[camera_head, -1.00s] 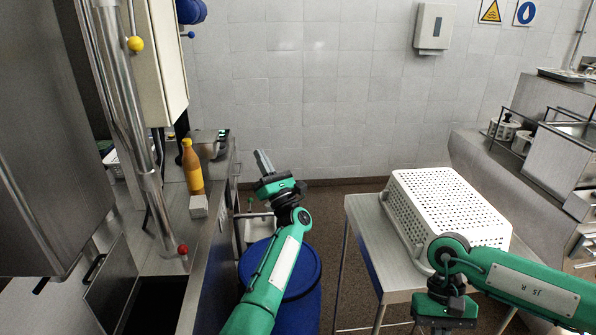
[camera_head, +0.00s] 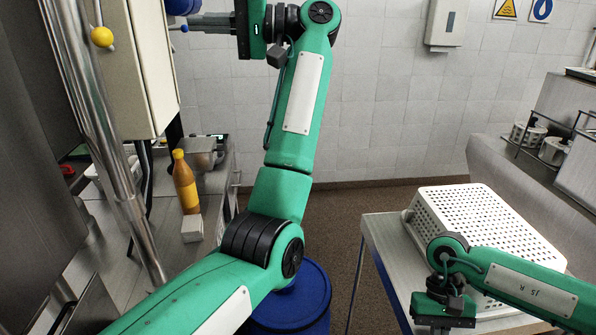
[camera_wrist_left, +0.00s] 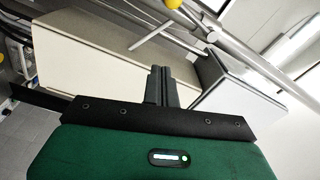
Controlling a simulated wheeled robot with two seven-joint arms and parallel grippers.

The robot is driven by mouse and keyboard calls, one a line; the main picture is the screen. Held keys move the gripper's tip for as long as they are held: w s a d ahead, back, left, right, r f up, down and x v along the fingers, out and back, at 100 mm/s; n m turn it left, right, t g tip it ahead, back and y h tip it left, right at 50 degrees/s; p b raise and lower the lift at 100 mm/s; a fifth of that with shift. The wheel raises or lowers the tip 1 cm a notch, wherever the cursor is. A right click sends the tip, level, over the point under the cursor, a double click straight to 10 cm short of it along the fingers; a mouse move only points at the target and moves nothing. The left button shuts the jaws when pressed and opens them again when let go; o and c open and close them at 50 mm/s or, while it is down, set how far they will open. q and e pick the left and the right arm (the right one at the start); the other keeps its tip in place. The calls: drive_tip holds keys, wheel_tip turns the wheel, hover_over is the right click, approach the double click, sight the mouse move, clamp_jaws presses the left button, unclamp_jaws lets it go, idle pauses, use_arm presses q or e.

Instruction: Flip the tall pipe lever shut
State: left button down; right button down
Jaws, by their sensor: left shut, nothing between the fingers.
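The tall steel pipe (camera_head: 88,110) stands at the left in the head view. A lever with a yellow ball knob (camera_head: 102,37) is on its upper part; the yellow knob also shows at the top edge of the left wrist view (camera_wrist_left: 172,3). My left gripper (camera_head: 197,21) is raised high, to the right of the yellow knob and apart from it, with its fingers pointing left. Its fingers are shut and empty, also seen in the left wrist view (camera_wrist_left: 157,72). My right gripper (camera_head: 443,312) hangs at the lower right; its fingertips are not clear.
A cream cabinet (camera_head: 130,70) hangs behind the pipe, with a blue part (camera_head: 178,7) at its top. A yellow bottle (camera_head: 185,183) and a white block (camera_head: 192,229) stand on the counter. A white perforated basket (camera_head: 487,220) sits on the right table.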

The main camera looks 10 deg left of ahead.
sight(97, 6)
use_arm(q)
drive_tip(key=s+a+p, duration=0.5)
drive_tip(key=s+a, duration=0.1)
drive_tip(key=a, duration=0.4)
drive_tip(key=shift+s+p, duration=0.25)
drive_tip(key=shift+p, duration=0.05)
idle(0.4)
